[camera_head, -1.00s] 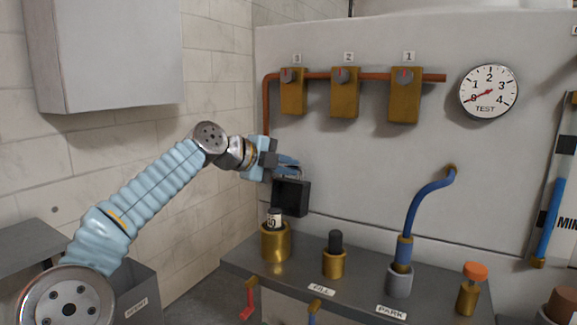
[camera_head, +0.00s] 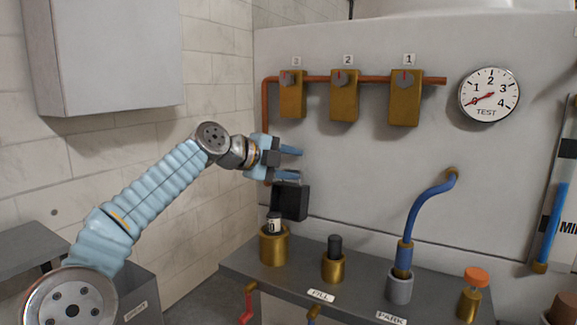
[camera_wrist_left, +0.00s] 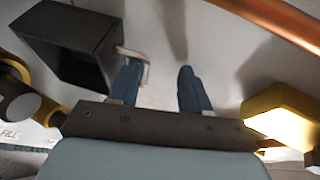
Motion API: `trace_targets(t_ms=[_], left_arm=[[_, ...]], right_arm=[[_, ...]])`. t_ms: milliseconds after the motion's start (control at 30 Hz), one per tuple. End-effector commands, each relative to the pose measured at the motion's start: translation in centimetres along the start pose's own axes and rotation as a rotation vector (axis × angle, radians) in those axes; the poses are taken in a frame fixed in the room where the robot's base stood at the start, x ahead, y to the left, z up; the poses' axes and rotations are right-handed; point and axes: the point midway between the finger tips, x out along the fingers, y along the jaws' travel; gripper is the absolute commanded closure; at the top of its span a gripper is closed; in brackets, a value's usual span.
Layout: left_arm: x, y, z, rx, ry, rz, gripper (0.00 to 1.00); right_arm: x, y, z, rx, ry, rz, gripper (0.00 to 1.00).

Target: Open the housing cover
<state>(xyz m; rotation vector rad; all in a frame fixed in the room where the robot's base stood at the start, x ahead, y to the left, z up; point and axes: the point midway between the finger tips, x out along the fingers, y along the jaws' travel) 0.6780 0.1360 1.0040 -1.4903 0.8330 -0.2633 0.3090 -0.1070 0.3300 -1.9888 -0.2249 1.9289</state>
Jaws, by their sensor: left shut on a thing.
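The dark housing box (camera_head: 291,203) is on the pale panel at its lower left. It shows in the left wrist view as a dark box (camera_wrist_left: 68,45) at upper left. A pale bent handle (camera_wrist_left: 143,70) sticks out beside it. My left gripper (camera_head: 291,163) is just above the box in the head view. My right gripper is not in view.
A copper pipe (camera_head: 375,77) with several brass valve blocks runs above the gripper. Brass holders, including one with a small labelled bottle (camera_head: 273,222), stand on the grey shelf (camera_head: 300,272) below. A blue hose (camera_head: 424,199) hangs to the right.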

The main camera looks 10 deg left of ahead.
Motion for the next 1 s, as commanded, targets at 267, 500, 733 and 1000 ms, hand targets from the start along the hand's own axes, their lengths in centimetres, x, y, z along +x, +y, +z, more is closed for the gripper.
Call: trace_targets(t_ms=[267, 500, 733, 1000], left_arm=[[0.0, -0.2, -0.2, 0.0, 0.002, -0.006, 0.65], [-0.1, 0.0, 0.0, -0.001, 0.0, -0.004, 0.65], [-3.8, 0.2, 0.3, 0.0, -0.007, -0.007, 0.65], [-10.4, 0.2, 0.4, 0.0, -0.012, -0.007, 0.65]], right_arm=[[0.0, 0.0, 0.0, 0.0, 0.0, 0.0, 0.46], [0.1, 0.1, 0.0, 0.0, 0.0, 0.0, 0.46], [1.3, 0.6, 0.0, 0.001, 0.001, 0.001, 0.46], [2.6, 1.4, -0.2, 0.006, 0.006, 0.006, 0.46]])
